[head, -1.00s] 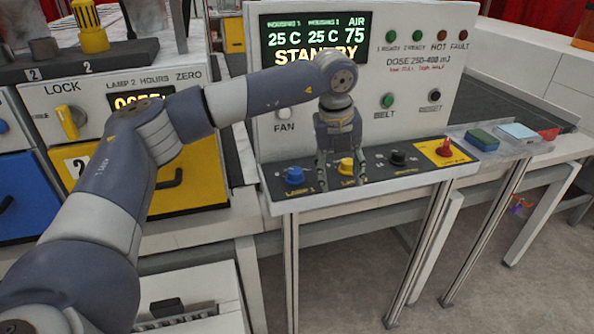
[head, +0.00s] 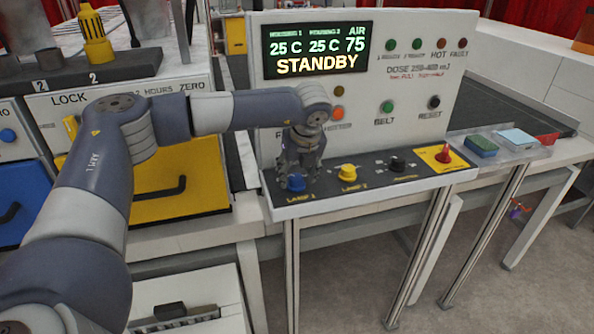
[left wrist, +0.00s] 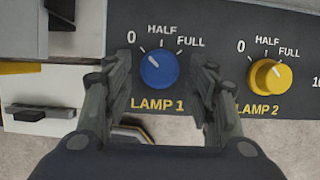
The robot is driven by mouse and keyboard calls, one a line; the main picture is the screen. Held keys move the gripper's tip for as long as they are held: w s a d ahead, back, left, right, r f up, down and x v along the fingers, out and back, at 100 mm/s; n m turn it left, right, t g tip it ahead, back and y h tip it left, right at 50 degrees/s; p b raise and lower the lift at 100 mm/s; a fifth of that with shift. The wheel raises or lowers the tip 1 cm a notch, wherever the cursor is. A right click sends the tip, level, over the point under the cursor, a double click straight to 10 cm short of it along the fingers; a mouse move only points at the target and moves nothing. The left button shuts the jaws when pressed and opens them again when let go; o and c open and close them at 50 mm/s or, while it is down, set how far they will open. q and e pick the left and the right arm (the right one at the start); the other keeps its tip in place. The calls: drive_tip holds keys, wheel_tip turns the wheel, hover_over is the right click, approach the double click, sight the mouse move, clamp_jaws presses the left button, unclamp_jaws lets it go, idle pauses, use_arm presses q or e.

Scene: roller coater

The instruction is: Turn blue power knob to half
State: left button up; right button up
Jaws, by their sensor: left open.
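The blue power knob (head: 296,183) is on the dark sloping strip of the control panel, above the LAMP 1 label. In the left wrist view the blue knob (left wrist: 159,71) sits between the open fingers of my left gripper (left wrist: 160,88), with a finger on each side. Its white pointer line points up and left, towards the 0 mark. The HALF mark (left wrist: 162,30) is above the knob and FULL is to its upper right. In the head view my left gripper (head: 298,178) is right over the knob. I cannot tell whether the fingers touch it. My right gripper is not in view.
A yellow knob (head: 348,172) for LAMP 2 is just right of the blue one. A black knob (head: 397,164) and a red switch (head: 444,154) follow further right. The display (head: 317,49) reads STANDBY. A clear tray (head: 500,145) holds small blocks at the right.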

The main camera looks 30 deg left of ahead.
use_arm(q)
drive_tip(key=shift+w+a+f, duration=0.1)
drive_tip(key=shift+w+f, duration=0.05)
drive_tip(key=shift+f, duration=0.4)
